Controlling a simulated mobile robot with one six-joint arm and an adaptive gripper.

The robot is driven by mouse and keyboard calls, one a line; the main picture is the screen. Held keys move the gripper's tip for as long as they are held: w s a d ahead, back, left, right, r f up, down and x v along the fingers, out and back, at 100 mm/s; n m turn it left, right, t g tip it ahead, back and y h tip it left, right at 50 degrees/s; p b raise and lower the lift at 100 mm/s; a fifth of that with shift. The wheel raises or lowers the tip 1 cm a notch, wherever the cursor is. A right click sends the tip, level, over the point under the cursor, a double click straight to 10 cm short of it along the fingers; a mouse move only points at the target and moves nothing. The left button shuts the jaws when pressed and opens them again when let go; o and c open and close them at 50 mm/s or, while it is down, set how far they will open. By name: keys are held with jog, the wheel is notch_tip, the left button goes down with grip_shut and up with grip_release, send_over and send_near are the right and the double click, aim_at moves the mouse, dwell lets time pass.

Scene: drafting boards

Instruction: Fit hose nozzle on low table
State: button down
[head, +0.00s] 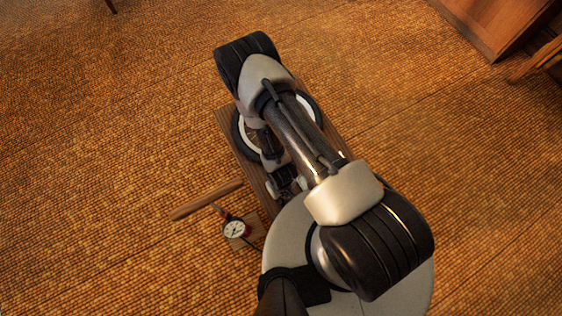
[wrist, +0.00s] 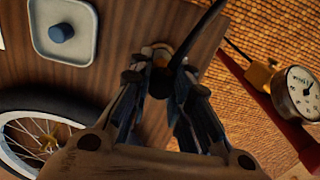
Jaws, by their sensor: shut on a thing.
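My gripper (wrist: 165,82) is shut on a dark piece, seemingly the hose nozzle (wrist: 161,86), above the low table (wrist: 112,68). A black hose (wrist: 200,32) curves from between the fingers toward the upper right. A small brass-coloured part (wrist: 160,58) shows just past the fingertips; whether the nozzle touches it I cannot tell. A spoked wheel (wrist: 35,135) with a black tyre lies on the table at lower left in the wrist view. In the head view my arm hides much of the table (head: 254,182) and part of the wheel (head: 312,106); my gripper (head: 284,186) is small there.
A grey tray (wrist: 88,20) with a blue cap (wrist: 61,33) lies on the table. A red pump with a white gauge (head: 235,229) and a wooden bar (head: 205,200) stand left of the table. Wooden furniture (head: 490,22) is at upper right.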

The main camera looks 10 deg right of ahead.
jog(key=shift+f, duration=1.25)
jog(key=c, duration=1.4)
grip_release()
